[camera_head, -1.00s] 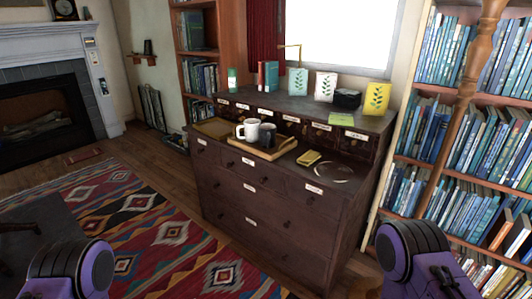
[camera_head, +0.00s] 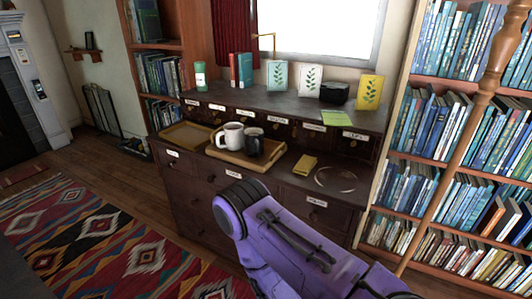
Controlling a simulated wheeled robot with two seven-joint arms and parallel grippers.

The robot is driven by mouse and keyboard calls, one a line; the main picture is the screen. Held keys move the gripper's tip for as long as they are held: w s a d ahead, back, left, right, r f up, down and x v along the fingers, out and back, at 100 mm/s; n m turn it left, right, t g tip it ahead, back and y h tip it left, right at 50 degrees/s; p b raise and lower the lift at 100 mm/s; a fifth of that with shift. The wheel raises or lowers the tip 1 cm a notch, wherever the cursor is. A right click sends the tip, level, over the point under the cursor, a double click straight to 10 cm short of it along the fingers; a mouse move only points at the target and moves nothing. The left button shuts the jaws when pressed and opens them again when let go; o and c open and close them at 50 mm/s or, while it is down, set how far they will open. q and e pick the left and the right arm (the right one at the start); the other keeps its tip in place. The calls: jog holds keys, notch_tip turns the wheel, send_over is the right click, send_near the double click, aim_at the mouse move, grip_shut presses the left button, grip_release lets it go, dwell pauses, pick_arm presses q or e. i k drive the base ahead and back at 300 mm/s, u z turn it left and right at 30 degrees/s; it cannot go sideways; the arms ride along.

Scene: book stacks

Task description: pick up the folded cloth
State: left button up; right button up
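A small folded yellow cloth (camera_head: 305,165) lies flat on the dark wooden cabinet's lower top (camera_head: 283,190), right of a wooden tray and left of a clear round dish. Nothing is touching it. My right arm, purple and black, reaches in from the bottom right in front of the cabinet, below the cloth. Neither of my grippers shows in the head view.
The wooden tray (camera_head: 222,154) holds a white mug (camera_head: 231,136) and a dark mug (camera_head: 253,141). An empty tray (camera_head: 186,135) is at left. The clear dish (camera_head: 336,180) is right of the cloth. Cards, books and a black box (camera_head: 334,93) stand on the upper ledge.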

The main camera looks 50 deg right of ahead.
aim_at(304, 167)
jog(key=z, duration=0.35)
jog(key=i, duration=0.7)
jog(key=z, duration=0.6)
